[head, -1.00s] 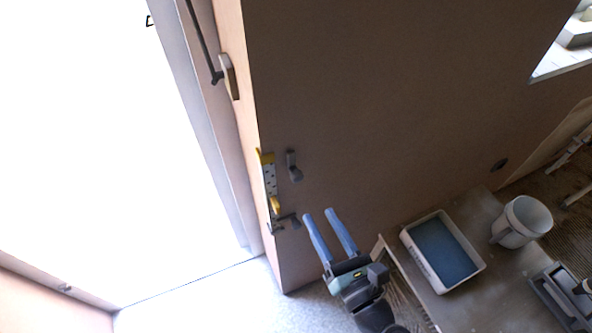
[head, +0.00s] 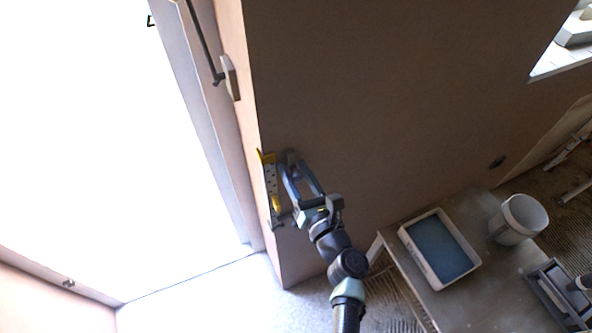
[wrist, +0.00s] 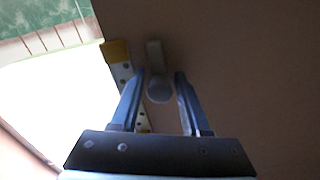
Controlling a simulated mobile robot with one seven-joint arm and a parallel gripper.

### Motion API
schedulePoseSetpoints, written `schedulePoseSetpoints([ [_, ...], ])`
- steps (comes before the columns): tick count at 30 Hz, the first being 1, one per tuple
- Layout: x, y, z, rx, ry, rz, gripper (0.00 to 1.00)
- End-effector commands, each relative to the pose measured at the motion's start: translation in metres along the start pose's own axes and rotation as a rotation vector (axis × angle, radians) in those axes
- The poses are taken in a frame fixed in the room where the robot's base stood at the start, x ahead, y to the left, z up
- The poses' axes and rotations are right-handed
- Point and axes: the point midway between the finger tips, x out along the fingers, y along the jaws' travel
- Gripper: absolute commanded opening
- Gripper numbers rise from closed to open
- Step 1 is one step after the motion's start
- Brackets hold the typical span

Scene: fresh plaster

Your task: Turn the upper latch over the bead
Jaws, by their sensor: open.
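The bead (head: 271,182) is a pale perforated strip with yellow ends, set along the wall's corner edge. In the wrist view, the bead (wrist: 122,70) runs left of my fingers, partly hidden by the left one. The upper latch (wrist: 154,55) is a grey lever with a rounded knob, on the wall right of the bead and not across it. My gripper (wrist: 158,75) is open, its fingers either side of the latch's knob. Contact cannot be told. In the head view, my gripper (head: 293,165) largely hides the upper latch. The lower latch there is mostly hidden too.
A bench (head: 408,277) at lower right carries a white tray with a blue inside (head: 440,250), a white bucket (head: 520,217) and a grey tool. A bright doorway opens left of the corner.

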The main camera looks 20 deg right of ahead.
Motion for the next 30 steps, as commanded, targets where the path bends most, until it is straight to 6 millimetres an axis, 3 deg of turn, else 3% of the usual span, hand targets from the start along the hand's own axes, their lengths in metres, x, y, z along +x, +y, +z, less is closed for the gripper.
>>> schedulePoseSetpoints([
  [5,-0.0002,0.0001,-0.0002,0.0,0.0,0.0,0.44],
  [12,-0.0004,0.0,-0.0002,0.001,0.0,0.0,0.01],
  [23,-0.0007,-0.0001,-0.0011,-0.018,0.0,0.0,0.0],
  [30,-0.0009,-0.0006,-0.003,-0.125,0.0,0.0,0.0],
])
